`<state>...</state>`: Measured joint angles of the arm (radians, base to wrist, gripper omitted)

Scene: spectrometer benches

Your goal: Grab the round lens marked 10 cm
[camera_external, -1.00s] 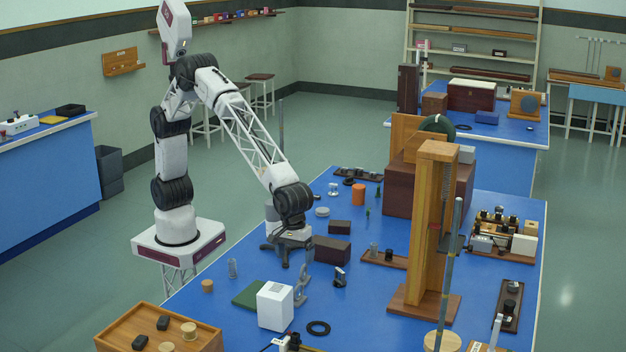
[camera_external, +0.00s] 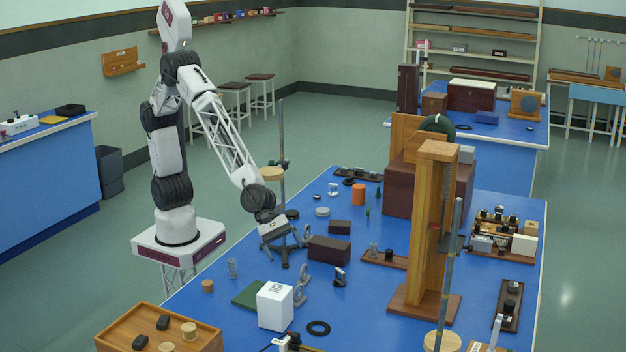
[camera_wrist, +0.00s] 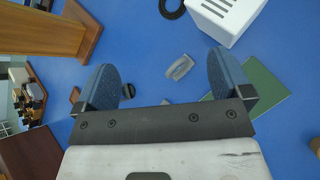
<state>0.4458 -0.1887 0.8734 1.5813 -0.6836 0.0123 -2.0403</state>
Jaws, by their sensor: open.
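I cannot read a 10 cm mark on any lens in either view. Two small grey round-topped holders, possibly lenses, stand near the green sheet: one farther back (camera_external: 304,269) and one beside the white box (camera_external: 299,294). A grey piece (camera_wrist: 180,67) lies below and between my fingers in the wrist view; I cannot tell which holder it is. A small dark-based mount (camera_external: 340,277) stands to their right. My gripper (camera_external: 282,240) is open and empty, above the blue table near a dark stand base; it also shows in the wrist view (camera_wrist: 168,84).
The white box (camera_external: 275,306) and green sheet (camera_external: 250,294) are close to the holders. A dark brown block (camera_external: 329,250) is right of my gripper. A tall wooden tower (camera_external: 433,230) stands farther right. A black ring (camera_external: 318,328) lies in front.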

